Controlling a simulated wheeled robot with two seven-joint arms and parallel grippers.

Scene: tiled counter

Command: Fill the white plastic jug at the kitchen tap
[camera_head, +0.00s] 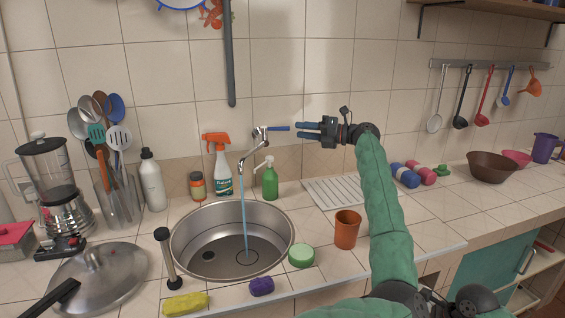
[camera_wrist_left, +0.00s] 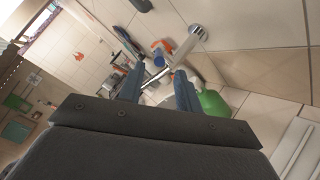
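No white plastic jug shows in either view. The tap (camera_wrist_left: 197,32) also shows there. My right gripper is not in view.
An orange spray bottle (camera_head: 221,170), a green soap bottle (camera_head: 270,182) and a jar (camera_head: 197,186) stand behind the sink. A brown cup (camera_head: 347,231) and green sponge (camera_head: 301,256) are right of it. A blender (camera_head: 50,185) and pan lid (camera_head: 100,275) are left.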

